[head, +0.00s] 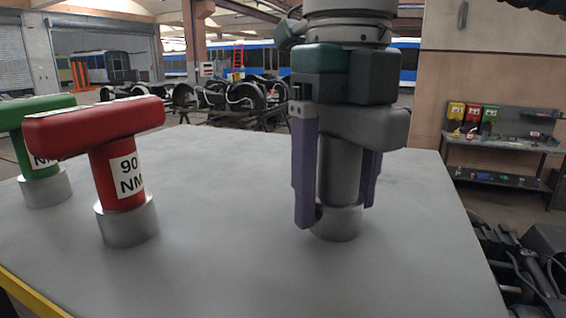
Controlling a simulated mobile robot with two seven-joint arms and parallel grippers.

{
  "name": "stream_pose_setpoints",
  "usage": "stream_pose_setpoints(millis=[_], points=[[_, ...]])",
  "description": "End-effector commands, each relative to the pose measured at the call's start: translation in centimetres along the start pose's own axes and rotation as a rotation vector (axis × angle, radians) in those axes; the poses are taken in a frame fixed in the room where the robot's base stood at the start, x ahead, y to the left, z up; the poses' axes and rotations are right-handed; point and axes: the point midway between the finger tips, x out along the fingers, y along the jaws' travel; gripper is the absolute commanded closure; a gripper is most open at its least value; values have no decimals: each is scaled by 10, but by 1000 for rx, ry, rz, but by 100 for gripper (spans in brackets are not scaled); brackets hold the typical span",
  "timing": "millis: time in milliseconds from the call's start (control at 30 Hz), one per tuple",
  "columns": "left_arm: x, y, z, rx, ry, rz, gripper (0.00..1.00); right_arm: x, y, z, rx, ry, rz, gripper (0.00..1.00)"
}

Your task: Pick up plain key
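The plain key (339,172) is a grey T-shaped tool standing upright on the grey table (230,270). It has a thick crossbar on top, a round shaft and a lighter grey collar at its foot. My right gripper (338,208) points straight down over it from above. Its two purple fingers stand apart on either side of the shaft, one at the near left and one partly hidden at the far right. They look wider apart than the shaft, so the gripper appears open around the key. The crossbar's left part is hidden by the gripper. My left gripper is not in view.
A red key (121,184) marked 90 NM stands on the table to the left, with a green key (36,150) behind it. The table between the red and plain keys is clear. A workbench (505,150) with coloured bins stands at the right; bogies (235,97) are behind.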

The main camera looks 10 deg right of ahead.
Motion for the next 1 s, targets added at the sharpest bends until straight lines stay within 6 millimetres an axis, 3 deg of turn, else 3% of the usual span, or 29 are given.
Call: stream_pose_setpoints(millis=[67, 633, 1000], points=[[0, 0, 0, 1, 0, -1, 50, 0, 0, 0, 0, 0, 0, 36], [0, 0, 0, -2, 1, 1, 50, 0, 0, 0, 0, 0, 0, 100], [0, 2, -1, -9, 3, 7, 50, -1, 0, 0, 0, -2, 1, 100]])
